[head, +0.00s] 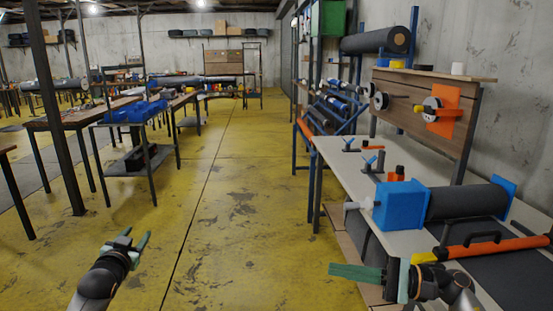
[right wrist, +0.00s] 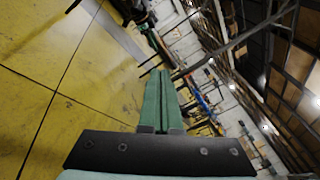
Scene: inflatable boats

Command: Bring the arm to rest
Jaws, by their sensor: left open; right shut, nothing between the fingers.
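My left gripper (head: 127,245) is at the lower left of the head view, over the yellow floor. Its green fingers are apart and nothing is between them. My right gripper (head: 345,275) is at the lower right of the head view, in front of the near end of the workbench. Its green fingers point left. The right wrist view shows the two green fingers (right wrist: 163,100) pressed together with nothing held. Whether the right arm touches the bench cannot be told.
The white workbench (head: 340,160) on the right carries a blue block (head: 400,206) with a dark roller, an orange bar (head: 490,248) and small tools. A dark cart (head: 110,150) with blue bins stands left. The yellow floor (head: 215,200) between is clear.

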